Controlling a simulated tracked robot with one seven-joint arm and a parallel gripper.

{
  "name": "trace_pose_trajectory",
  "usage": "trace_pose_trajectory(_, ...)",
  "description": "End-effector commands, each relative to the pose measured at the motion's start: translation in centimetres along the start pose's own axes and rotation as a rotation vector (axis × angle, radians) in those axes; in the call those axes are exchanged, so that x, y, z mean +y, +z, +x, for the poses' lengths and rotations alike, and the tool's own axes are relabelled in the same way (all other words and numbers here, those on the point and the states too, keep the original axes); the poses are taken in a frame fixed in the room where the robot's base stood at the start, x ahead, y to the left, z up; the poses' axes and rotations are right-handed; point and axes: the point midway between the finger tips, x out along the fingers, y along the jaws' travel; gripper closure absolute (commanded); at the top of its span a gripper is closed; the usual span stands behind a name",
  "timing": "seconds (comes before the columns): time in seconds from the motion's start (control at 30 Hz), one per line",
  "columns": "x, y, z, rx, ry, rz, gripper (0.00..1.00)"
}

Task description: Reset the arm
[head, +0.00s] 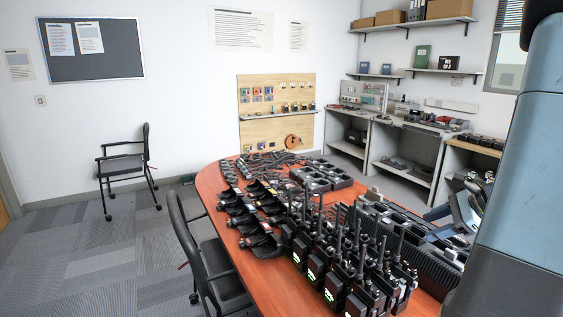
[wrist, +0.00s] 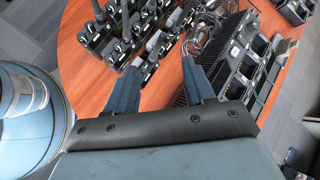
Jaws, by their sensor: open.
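My gripper (wrist: 160,68) is open in the wrist view, its two blue-grey fingers apart with nothing held between them. It points over the wooden table (wrist: 88,78), toward black handheld radios and cables. In the head view my blue-grey arm fills the right edge. It hides part of the table's right side and the shelving there. Black radios (head: 335,265) with upright antennas stand in rows on the table, several with green-lit screens. I cannot tell the exact height of the gripper above them.
A long black charger rack (head: 400,230) lies along the table's right side. Black holsters (head: 250,215) and more chargers (head: 320,177) lie farther back. A chair (head: 210,255) stands at the table's left edge, another (head: 125,165) by the wall. Carpet at left is clear.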

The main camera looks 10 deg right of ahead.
Motion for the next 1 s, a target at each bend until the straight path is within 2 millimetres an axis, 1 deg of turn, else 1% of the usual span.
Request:
trace_pose_trajectory(0.03, 0.4, 2.1, 0.3, 0.016, 0.034, -0.085, 0.47)
trace_pose_trajectory(0.1, 1.1, 4.5, 0.6, 0.041, 0.083, -0.199, 0.47)
trace_pose_trajectory(0.2, 2.4, 7.6, 0.9, 0.076, 0.148, -0.363, 0.47)
trace_pose_trajectory(0.4, 5.2, 12.9, 0.8, 0.147, 0.26, -0.694, 0.47)
trace_pose_trajectory(0.6, 8.3, 17.1, 0.1, 0.219, 0.348, -1.029, 0.47)
trace_pose_trajectory(0.7, 9.7, 18.9, -0.5, 0.258, 0.383, -1.196, 0.47)
trace_pose_trajectory(0.9, 12.5, 21.8, -2.0, 0.341, 0.43, -1.529, 0.47)
trace_pose_trajectory(1.0, 13.6, 22.8, -2.9, 0.383, 0.442, -1.682, 0.47)
